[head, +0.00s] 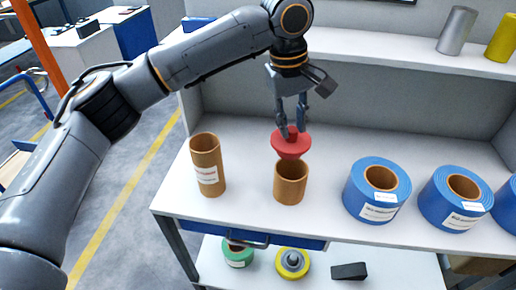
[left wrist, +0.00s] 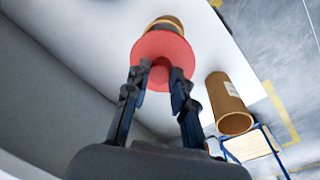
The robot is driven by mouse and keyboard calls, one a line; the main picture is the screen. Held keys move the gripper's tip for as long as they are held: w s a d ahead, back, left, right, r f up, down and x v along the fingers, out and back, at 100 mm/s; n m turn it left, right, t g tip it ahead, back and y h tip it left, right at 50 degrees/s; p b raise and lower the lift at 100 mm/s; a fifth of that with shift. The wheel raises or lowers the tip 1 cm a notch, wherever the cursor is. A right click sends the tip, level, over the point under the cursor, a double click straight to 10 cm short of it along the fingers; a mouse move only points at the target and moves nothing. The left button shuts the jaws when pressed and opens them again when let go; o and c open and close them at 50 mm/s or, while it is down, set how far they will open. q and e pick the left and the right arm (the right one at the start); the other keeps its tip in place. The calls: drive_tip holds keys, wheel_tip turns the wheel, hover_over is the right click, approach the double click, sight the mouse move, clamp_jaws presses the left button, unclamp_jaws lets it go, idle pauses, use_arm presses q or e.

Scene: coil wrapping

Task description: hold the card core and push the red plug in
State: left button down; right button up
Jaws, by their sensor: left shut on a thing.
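The red plug (head: 291,148) is a flanged disc with a knob on top. My left gripper (head: 292,122) is shut on the knob and holds the plug just above the short open card core (head: 291,183) on the bench. In the left wrist view the plug (left wrist: 163,53) sits between the fingertips (left wrist: 160,85) and hides most of the core (left wrist: 168,21) behind it. I cannot tell whether the plug touches the core's rim. No gripper holds the core. My right gripper is not in view.
A taller card tube (head: 208,165) with a label stands upright to the left of the core. Blue coils (head: 376,190) stand to the right. The white bench (head: 245,215) has free room between them. A lower shelf holds a green coil (head: 237,253) and a yellow coil (head: 292,262).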

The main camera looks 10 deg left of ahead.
sight(295, 130)
use_arm(q)
drive_tip(key=shift+w+d+r, duration=0.2)
drive_tip(key=shift+d+r, duration=0.2)
drive_tip(key=shift+d, duration=0.1)
drive_tip(key=shift+f, duration=1.95)
